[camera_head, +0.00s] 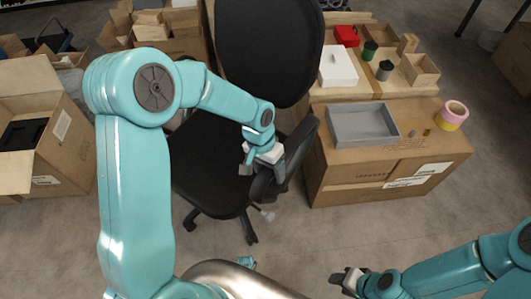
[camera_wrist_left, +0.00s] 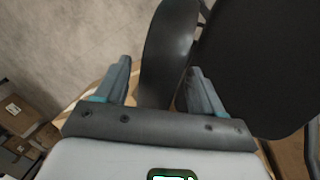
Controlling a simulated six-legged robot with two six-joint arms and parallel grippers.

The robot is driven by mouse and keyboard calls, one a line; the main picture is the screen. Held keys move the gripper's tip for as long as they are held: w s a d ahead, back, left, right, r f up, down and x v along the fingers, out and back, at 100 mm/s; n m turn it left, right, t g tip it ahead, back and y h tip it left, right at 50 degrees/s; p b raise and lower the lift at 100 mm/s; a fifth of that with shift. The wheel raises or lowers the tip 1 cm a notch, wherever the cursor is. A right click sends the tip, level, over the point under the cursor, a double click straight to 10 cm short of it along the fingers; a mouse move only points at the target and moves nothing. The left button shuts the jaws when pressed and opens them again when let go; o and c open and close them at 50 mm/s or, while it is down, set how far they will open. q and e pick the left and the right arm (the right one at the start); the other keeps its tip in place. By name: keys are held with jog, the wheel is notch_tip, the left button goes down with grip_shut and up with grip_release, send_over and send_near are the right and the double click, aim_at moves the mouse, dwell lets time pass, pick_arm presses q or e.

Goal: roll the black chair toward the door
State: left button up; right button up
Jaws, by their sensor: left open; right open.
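The black office chair (camera_head: 265,50) stands upright in the middle of the head view, with its backrest at the top and its wheeled base on the floor. My left gripper (camera_head: 263,163) is open at the chair's right armrest (camera_head: 295,150). In the left wrist view the armrest (camera_wrist_left: 170,45) lies between the two spread fingers of the left gripper (camera_wrist_left: 159,78); I cannot tell whether they touch it. The chair's seat or back (camera_wrist_left: 260,60) fills the right of that view. My right gripper (camera_head: 345,283) is open and empty over the floor at the lower right. No door is in view.
An open carton (camera_head: 75,150) stands at the left. More boxes are behind. Bare floor (camera_head: 440,215) lies in front and at right.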

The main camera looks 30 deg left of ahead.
pick_arm(q)
jog(key=a+r+p, duration=0.2)
jog(key=a+r, duration=0.1)
jog(key=r, duration=1.2)
jog(key=shift+w+p, duration=0.15)
jog(key=shift+p, duration=0.2)
pick_arm(e)
notch_tip(320, 180, up, 3)
jog(key=shift+f, duration=0.1)
pick_arm(q)
jog(key=shift+r, duration=0.1)
